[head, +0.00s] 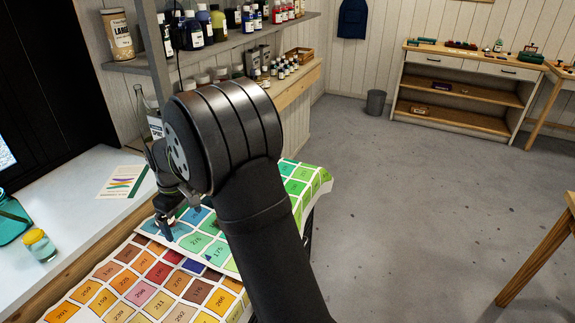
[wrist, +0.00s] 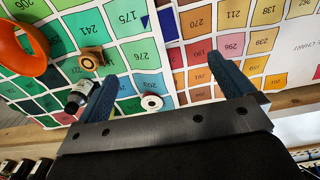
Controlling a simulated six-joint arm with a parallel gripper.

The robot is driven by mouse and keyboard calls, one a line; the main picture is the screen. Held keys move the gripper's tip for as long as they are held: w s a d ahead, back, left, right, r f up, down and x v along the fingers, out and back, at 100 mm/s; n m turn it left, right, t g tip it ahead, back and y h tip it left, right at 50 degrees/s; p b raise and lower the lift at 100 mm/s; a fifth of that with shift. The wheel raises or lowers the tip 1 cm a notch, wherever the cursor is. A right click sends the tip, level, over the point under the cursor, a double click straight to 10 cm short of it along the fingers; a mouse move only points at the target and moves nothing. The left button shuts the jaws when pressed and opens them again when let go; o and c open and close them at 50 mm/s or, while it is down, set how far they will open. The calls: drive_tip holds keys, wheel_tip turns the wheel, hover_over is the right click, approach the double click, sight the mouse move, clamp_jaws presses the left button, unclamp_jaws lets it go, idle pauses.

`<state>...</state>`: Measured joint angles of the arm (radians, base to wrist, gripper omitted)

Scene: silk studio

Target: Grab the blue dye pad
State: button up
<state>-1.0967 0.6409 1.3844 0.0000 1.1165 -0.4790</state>
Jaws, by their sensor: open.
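I cannot pick out a blue dye pad for sure in either view. Small dark blue patches show by the swatches in the wrist view (wrist: 150,20), and I cannot tell whether one is a pad or print. The numbered colour chart (head: 165,270) lies on the bench and also fills much of the wrist view (wrist: 190,95). My gripper (head: 168,226) is low over the chart's blue-green part, partly hidden by my arm. In the wrist view my gripper (wrist: 163,58) is open, its two blue fingers wide apart, with nothing held between them.
Bottle shelves (head: 215,42) are behind my arm.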

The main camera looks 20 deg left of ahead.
drive_tip(key=a, duration=0.1)
hover_over(194, 261)
drive_tip(key=shift+n, duration=0.3)
drive_tip(key=f, duration=1.2)
drive_tip(key=shift+w+a+f, duration=0.1)
drive_tip(key=shift+w+a, duration=0.05)
drive_tip(key=shift+w, duration=0.25)
drive_tip(key=shift+s+f, duration=0.2)
drive_tip(key=shift+f, duration=1.1)
drive_tip(key=shift+s+f, duration=0.15)
drive_tip(key=shift+f, duration=1.15)
drive_tip(key=c, duration=1.1)
drive_tip(key=shift+r, duration=0.1)
